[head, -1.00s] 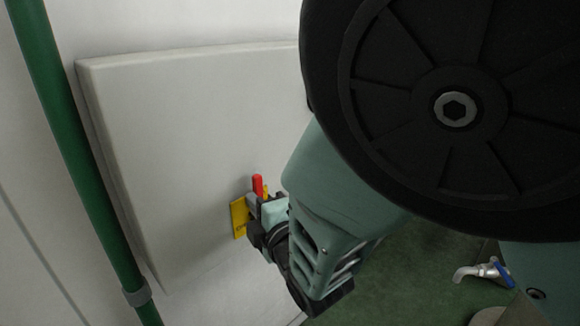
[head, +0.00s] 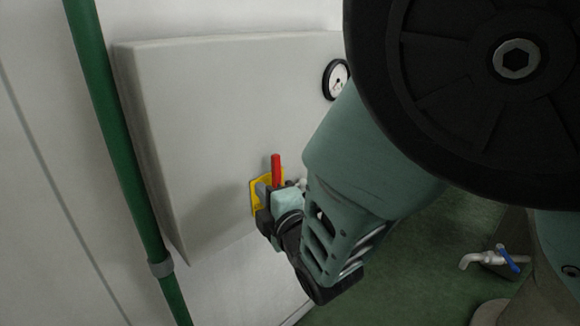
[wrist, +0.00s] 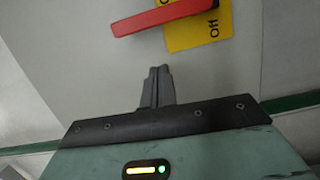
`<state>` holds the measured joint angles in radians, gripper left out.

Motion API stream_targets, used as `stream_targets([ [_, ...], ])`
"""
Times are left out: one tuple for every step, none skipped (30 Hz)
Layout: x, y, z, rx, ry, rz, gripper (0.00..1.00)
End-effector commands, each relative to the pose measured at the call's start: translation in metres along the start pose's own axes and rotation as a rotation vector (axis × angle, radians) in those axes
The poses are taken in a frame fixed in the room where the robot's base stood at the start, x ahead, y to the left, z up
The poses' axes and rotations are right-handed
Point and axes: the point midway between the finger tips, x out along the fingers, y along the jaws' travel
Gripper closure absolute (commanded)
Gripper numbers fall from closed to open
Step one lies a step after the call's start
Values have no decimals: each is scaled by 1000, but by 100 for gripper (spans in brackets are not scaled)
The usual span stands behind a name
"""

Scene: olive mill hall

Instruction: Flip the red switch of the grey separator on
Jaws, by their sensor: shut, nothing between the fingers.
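The red switch (head: 276,168) is a lever on a yellow plate (head: 256,196) on the pale grey front of the separator (head: 215,120). In the head view the lever stands about upright.
A round dial gauge (head: 336,80) sits on the panel to the upper right. A green pipe (head: 112,130) runs along the panel's left side. A tap with a blue handle (head: 492,260) is at the lower right, above the green floor (head: 400,270).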

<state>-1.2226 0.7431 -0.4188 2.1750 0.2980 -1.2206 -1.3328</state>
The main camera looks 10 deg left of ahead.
Motion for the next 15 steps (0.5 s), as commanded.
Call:
stream_targets([
  [-7,-2,-2,2,3,0,100],
  [-11,-2,-2,2,4,1,100],
  [-16,-2,-2,2,4,0,100],
  [-21,-2,-2,2,5,0,100],
  [-25,-2,-2,2,4,0,100],
  [-31,-3,-2,2,5,0,100],
  [-36,-3,-2,2,5,0,100],
  [-41,-3,-2,3,5,0,100],
  [-48,-3,-2,2,5,-1,100],
  [-52,-3,-2,2,5,1,100],
  [-57,-3,-2,2,5,0,100],
  [-62,-3,-2,1,4,0,100],
  [-66,-3,-2,2,4,0,100],
  [-69,-2,-2,2,3,1,100],
  [-73,-2,-2,2,3,1,100],
])
